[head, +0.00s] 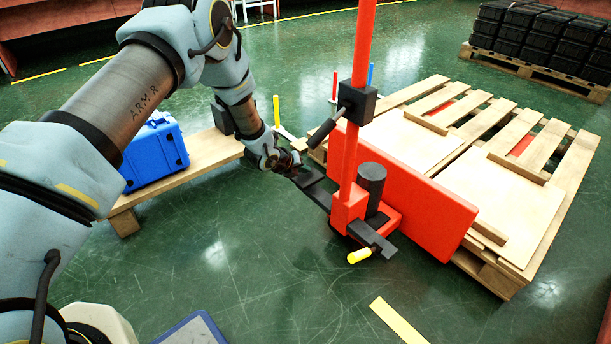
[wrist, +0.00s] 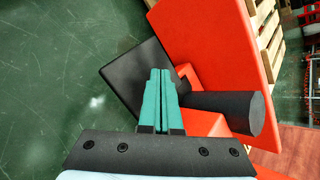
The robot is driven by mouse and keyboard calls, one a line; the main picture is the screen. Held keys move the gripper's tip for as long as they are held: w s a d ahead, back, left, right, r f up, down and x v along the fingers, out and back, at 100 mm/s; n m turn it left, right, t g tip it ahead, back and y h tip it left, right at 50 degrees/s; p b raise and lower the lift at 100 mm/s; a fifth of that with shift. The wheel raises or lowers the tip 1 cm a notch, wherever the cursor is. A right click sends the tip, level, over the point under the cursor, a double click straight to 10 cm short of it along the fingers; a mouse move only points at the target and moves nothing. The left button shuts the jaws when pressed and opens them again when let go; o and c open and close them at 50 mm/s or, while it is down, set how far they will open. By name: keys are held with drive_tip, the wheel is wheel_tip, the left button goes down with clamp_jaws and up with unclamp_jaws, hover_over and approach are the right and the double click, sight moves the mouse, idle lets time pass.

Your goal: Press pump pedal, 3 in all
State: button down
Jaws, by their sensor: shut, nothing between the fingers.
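A red lifting machine (head: 345,170) with a tall red post stands at the centre of the head view. A flat black plate (head: 318,192), which looks like the pump pedal, sticks out from the left of its base. The plate also shows in the wrist view (wrist: 132,68). My gripper (head: 296,172) is at the plate's outer end in the head view. In the wrist view its green fingers (wrist: 160,73) are together and empty, over the plate's near part. Whether they touch the plate cannot be told.
A red panel (head: 430,205) stands beside wooden pallets (head: 505,265) at the right. A blue case (head: 156,152) rests on a wooden bench (head: 205,155). The green floor in front is mostly clear.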

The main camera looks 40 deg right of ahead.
sight(304, 177)
drive_tip(key=shift+s+f+b, duration=0.1)
drive_tip(key=shift+f+b, duration=1.15)
drive_tip(key=shift+f, duration=0.4)
idle(1.2)
drive_tip(key=shift+a, duration=0.1)
drive_tip(key=shift+r+p, duration=1.2)
drive_tip(key=shift+r, duration=0.85)
drive_tip(key=shift+r+p, duration=1.5)
drive_tip(key=shift+r, duration=1.05)
